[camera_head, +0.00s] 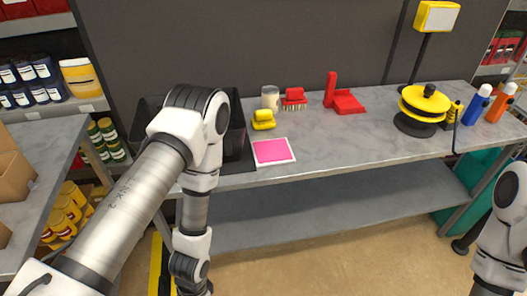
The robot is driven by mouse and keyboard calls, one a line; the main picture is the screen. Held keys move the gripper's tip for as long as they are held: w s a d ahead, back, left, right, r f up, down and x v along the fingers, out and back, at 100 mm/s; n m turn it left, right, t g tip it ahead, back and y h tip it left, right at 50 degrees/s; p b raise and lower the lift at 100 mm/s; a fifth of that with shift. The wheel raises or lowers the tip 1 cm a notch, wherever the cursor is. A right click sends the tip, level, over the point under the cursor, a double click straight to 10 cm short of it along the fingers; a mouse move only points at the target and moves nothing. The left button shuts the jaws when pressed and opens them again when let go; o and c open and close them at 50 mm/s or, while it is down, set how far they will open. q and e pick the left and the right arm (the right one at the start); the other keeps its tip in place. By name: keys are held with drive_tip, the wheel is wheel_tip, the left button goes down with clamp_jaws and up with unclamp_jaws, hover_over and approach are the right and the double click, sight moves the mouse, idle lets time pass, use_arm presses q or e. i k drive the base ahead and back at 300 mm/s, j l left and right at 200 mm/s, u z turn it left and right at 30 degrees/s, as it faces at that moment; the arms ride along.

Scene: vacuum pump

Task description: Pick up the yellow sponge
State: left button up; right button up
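The yellow sponge (263,120) lies on the grey worktop, just behind a pink square with a white border (273,151). Nothing is touching it from my arms. My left arm comes in from the left, rises in front of a black bin and bends down before the table's front edge. Its gripper is not visible; the arm runs out of the picture at the bottom. My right arm shows only at the right edge, and its gripper is out of view.
A black bin (234,145) is partly hidden behind my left arm. Shelves stand left.

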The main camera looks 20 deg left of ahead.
sight(262, 120)
drive_tip(key=i+l+u, duration=0.1)
drive_tip(key=i+u, duration=0.25)
drive_tip(key=i+l+u, duration=0.2)
drive_tip(key=i+u, duration=0.15)
drive_tip(key=i+l+u, duration=0.35)
drive_tip(key=i, duration=0.15)
